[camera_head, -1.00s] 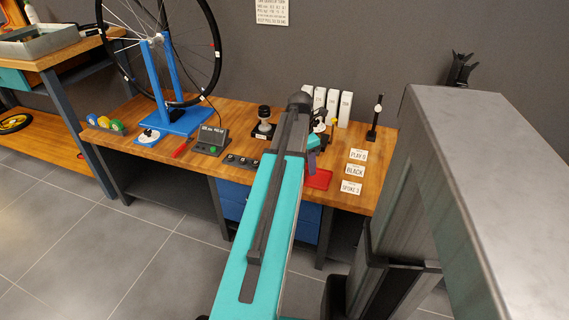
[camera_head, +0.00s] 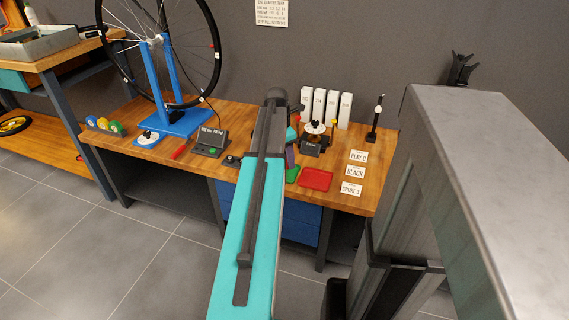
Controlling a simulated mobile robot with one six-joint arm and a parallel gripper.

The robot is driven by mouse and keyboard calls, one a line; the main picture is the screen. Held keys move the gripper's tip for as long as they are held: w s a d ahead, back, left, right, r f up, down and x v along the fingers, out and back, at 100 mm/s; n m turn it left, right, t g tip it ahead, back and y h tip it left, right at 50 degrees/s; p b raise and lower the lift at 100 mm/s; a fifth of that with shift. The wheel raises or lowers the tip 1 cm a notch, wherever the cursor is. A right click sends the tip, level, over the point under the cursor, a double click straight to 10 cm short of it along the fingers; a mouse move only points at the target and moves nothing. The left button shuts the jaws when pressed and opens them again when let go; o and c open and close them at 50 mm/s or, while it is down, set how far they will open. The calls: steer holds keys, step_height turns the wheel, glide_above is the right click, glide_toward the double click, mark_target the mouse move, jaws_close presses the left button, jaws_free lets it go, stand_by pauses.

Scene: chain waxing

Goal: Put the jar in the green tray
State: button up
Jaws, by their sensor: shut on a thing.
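The green tray (camera_head: 293,174) is a small flat tray on the workbench, partly covered by my arm. My gripper is mostly hidden behind my raised teal arm; only a bit of the teal and dark wrist end (camera_head: 291,152) shows, just above and behind the green tray. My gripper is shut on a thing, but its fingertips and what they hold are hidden. I cannot make out the jar in this view.
A red tray (camera_head: 316,179) lies right of the green one. Behind it stands a dark device with a round pale top (camera_head: 313,133), then white boxes (camera_head: 319,105). Label cards (camera_head: 355,171) lie to the right. A blue wheel stand (camera_head: 163,90) and control box (camera_head: 211,142) are left.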

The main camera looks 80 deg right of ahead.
steer(key=shift+w+d, duration=0.3)
steer(key=shift+w, duration=0.1)
steer(key=shift+f+b, duration=0.45)
steer(key=shift+f, duration=1.35)
steer(key=o, duration=0.9)
steer(key=shift+f, duration=0.1)
steer(key=r, duration=0.4)
steer(key=w+r+p, duration=0.1)
steer(key=r, duration=0.3)
steer(key=a+r+p, duration=0.1)
steer(key=r, duration=0.3)
steer(key=shift+w, duration=0.3)
